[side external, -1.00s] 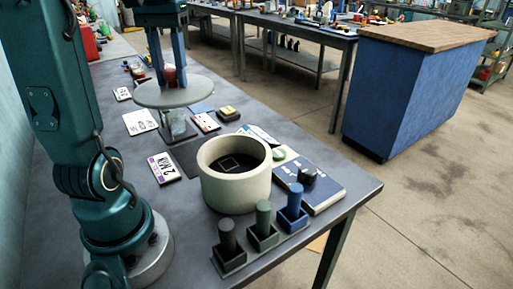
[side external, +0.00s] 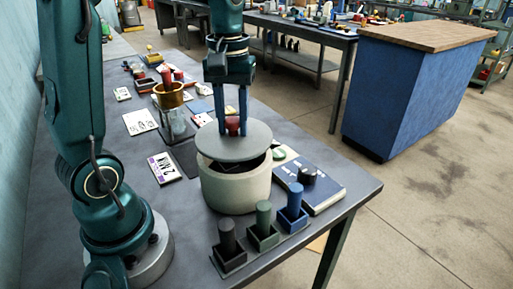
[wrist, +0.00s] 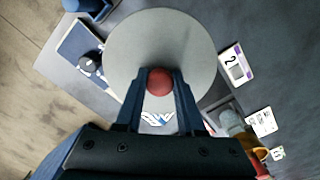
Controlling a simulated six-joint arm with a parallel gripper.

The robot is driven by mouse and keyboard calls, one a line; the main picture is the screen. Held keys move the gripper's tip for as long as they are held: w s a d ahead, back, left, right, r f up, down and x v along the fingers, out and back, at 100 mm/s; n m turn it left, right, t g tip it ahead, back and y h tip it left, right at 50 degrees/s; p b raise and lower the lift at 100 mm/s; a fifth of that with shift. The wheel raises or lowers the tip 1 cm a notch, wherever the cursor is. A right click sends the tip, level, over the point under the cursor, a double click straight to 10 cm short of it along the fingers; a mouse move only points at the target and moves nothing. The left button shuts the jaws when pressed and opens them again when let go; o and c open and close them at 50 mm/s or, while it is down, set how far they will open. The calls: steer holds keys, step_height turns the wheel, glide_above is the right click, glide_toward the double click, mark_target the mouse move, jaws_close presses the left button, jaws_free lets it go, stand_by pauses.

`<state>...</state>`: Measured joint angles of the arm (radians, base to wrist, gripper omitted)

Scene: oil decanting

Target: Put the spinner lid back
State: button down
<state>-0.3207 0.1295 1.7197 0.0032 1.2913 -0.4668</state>
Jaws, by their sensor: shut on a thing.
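The spinner lid is a flat grey disc (side external: 236,143) with a red knob (side external: 232,124) on top. My gripper (side external: 230,130) is shut on the knob and holds the lid over the pale round spinner tub (side external: 236,188). A dark gap shows between the lid and the tub's rim on the right, so the lid looks just above the rim or slightly tilted. In the wrist view the lid (wrist: 160,38) hides the tub, and the red knob (wrist: 159,82) sits between my fingertips.
A brass funnel (side external: 170,97) sits on a stand behind the tub, to the left. A blue book (side external: 318,190) with a black knob-like piece lies right of the tub. Black, green and blue pegs (side external: 264,217) stand in holders in front. Number plates (side external: 166,168) lie left.

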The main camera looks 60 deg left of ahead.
mark_target(233, 134)
steer(key=shift+f, duration=0.95)
steer(key=shift+f, duration=0.1)
steer(key=shift+f, duration=0.5)
steer(key=c, duration=0.5)
jaws_free()
steer(key=shift+r, duration=0.1)
